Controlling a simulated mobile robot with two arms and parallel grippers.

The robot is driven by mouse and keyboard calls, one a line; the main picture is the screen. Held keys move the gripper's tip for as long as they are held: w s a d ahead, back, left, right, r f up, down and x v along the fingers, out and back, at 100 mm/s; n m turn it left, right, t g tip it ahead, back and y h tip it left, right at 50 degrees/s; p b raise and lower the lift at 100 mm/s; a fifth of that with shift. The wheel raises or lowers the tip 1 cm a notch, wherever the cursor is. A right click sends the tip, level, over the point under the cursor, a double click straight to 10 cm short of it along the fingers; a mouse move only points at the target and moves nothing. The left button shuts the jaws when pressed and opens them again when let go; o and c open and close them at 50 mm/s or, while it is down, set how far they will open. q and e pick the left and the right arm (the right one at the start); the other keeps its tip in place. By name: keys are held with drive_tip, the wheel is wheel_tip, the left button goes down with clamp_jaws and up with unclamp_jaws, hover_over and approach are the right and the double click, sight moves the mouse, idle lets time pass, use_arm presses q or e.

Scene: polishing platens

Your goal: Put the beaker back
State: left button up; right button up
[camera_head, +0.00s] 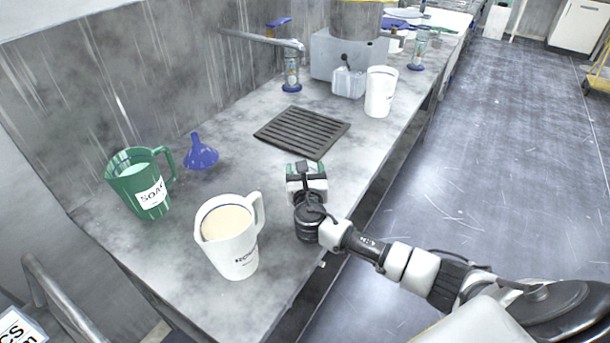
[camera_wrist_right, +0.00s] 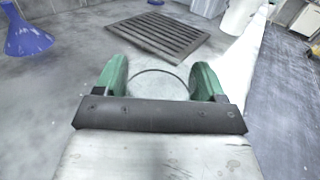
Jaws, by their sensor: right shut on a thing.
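My right gripper (camera_head: 307,172) is over the worktop, in front of the slatted drain. In the right wrist view its two green fingers (camera_wrist_right: 163,80) stand apart, shut on a clear beaker (camera_wrist_right: 158,84). Only the beaker's thin dark curved rim shows well; its glass is almost invisible and its lower part is hidden by the gripper. In the head view I cannot make the beaker out, and I cannot tell whether it touches the worktop. My left gripper is not in view.
On the worktop (camera_head: 205,185) stand a white jug of cream liquid (camera_head: 232,250), a green soap jug (camera_head: 147,190), a blue funnel (camera_head: 200,153) and another white jug (camera_head: 380,92). A dark slatted drain (camera_head: 302,132) lies beyond my gripper. Taps and machines stand behind.

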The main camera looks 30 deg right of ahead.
drive_tip(key=shift+f, duration=0.7)
drive_tip(key=o, duration=1)
drive_tip(key=shift+f, duration=0.15)
drive_tip(key=shift+r, duration=0.2)
drive_tip(key=b+v, duration=0.1)
drive_tip(key=v, duration=1.1)
